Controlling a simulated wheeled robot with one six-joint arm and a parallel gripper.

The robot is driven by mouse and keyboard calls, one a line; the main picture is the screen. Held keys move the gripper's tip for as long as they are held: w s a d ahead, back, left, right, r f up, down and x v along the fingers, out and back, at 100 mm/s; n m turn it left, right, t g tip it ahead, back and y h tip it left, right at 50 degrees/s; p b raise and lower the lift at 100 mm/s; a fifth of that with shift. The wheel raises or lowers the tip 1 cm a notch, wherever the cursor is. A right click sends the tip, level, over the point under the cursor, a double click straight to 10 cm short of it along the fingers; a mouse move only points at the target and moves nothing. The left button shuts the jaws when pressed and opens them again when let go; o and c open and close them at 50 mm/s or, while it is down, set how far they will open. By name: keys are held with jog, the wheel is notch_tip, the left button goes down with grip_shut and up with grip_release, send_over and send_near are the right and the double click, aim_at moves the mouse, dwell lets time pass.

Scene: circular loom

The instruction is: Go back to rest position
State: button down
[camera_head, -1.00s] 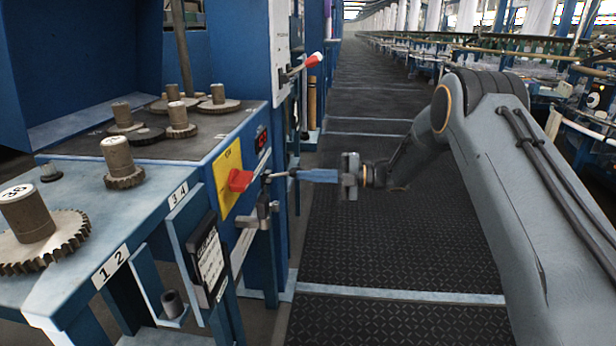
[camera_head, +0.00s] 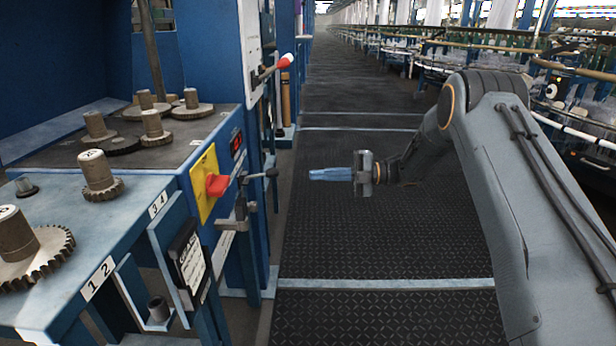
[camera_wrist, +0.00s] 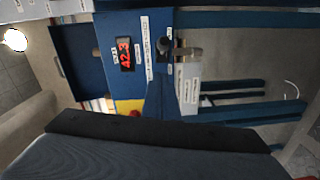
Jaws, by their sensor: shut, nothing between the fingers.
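My gripper (camera_head: 312,174) has blue fingers that are shut with nothing between them. It points left toward the blue machine and hangs in the air over the dark aisle floor. A lever with a dark knob (camera_head: 272,173) sticks out of the machine's side, with a gap between it and my fingertips. A red switch (camera_head: 216,185) on a yellow plate (camera_head: 204,172) is just left of the lever. In the wrist view my fingers (camera_wrist: 160,88) are seen in front of the machine panel, with its red display (camera_wrist: 125,54) reading 42.3.
Gears on posts (camera_head: 98,176) stand on the blue bench at the left. A red-tipped handle (camera_head: 286,60) juts from the machine farther back. The patterned aisle floor (camera_head: 385,235) is clear. A row of loom machines (camera_head: 480,60) lines the right side.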

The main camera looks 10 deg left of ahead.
jog(key=shift+d, duration=0.25)
